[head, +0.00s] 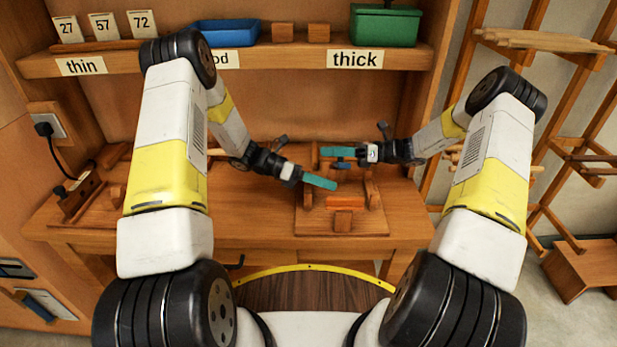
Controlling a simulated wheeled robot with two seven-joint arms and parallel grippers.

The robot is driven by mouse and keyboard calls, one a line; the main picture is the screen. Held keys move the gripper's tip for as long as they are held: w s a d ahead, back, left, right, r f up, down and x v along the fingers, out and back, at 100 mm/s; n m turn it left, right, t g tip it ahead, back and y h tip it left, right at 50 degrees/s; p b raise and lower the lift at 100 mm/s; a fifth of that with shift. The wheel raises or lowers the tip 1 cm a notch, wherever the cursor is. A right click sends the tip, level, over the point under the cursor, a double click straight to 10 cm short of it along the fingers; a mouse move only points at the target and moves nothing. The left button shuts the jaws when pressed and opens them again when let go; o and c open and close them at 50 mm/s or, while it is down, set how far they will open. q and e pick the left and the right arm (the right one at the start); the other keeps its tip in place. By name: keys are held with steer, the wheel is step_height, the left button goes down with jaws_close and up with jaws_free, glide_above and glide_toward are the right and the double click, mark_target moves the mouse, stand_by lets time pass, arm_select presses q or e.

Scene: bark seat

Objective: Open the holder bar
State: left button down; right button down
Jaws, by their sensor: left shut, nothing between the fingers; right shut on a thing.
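A wooden holder (309,216) stands on the bench in the middle, with short wooden uprights and an orange-brown crosspiece (345,203) near its front. I cannot tell for certain which part is the holder bar. My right gripper (338,152), with teal fingers, reaches in from the right over the back of the holder. It is shut on a small dark blue-grey knob (342,165), which shows just under its fingers; the contact is partly hidden. My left gripper (320,181) is shut and empty, over the holder's left part, lower in the picture than the right one.
A shelf above carries labels, number cards, a blue tray (226,33) and a green box (384,25). A wooden rack (560,150) stands at the right. A plug and cable (50,150) are at the left.

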arm_select(q)
steer(key=shift+w+d+r, duration=0.15)
steer(key=shift+w+r, duration=0.4)
steer(key=shift+r, duration=0.25)
steer(key=shift+w+d+r, duration=0.15)
steer(key=shift+w+r, duration=0.4)
steer(key=shift+r, duration=0.2)
arm_select(e)
steer(key=shift+w+d+f, duration=0.1)
steer(key=shift+f, duration=0.1)
arm_select(q)
steer(key=shift+w+r, duration=0.55)
steer(key=shift+r, duration=0.15)
arm_select(e)
steer(key=shift+f, duration=0.1)
steer(key=c, duration=1.1)
jaws_free()
steer(key=shift+c, duration=0.2)
